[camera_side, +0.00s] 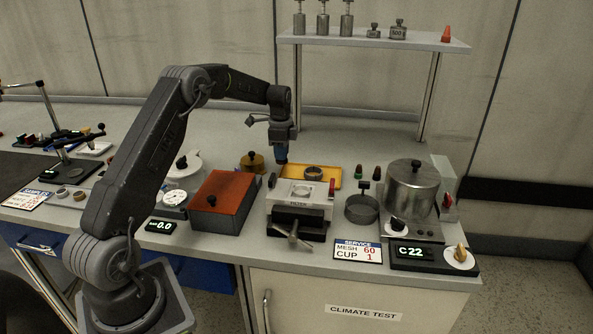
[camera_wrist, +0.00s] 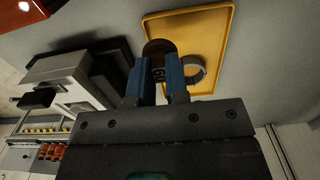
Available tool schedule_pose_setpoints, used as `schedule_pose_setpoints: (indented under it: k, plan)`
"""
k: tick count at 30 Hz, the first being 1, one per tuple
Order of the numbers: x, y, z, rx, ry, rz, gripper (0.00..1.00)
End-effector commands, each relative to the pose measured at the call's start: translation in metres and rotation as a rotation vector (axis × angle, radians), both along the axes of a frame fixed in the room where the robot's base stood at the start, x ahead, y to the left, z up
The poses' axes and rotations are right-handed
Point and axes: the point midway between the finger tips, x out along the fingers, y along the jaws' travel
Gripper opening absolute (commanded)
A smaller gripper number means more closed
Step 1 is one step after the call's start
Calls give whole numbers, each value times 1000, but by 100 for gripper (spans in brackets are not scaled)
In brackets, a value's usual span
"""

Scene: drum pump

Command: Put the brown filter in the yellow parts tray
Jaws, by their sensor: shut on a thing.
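My gripper (camera_wrist: 157,62), with two blue fingers, is shut on the brown filter (camera_wrist: 157,48), a dark round piece with "60" on its side. In the wrist view the filter overlaps the left edge of the yellow parts tray (camera_wrist: 220,22). In the side view my gripper (camera_side: 281,155) points down over the left end of the yellow tray (camera_side: 332,184). The filter is small and mostly hidden there. I cannot tell whether it touches the tray. A grey ring (camera_side: 314,173) lies in the tray and also shows in the wrist view (camera_wrist: 196,75).
In front of the tray stands a clamp fixture (camera_side: 300,210). An orange-topped box (camera_side: 222,195) and a brass pot (camera_side: 253,162) are to the left. A dark ring-shaped cup (camera_side: 361,208) and a steel drum (camera_side: 411,187) stand to the right. A shelf (camera_side: 375,40) rises behind.

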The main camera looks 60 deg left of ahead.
Motion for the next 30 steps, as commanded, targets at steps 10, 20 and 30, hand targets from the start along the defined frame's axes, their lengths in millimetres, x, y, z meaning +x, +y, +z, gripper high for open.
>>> schedule_pose_setpoints:
  k: [10,20,30]
  plan:
    - [33,-24,-25,0,0,1,0]
    - [33,-24,-63,-1,1,1,0]
    - [33,-24,-67,0,0,1,0]
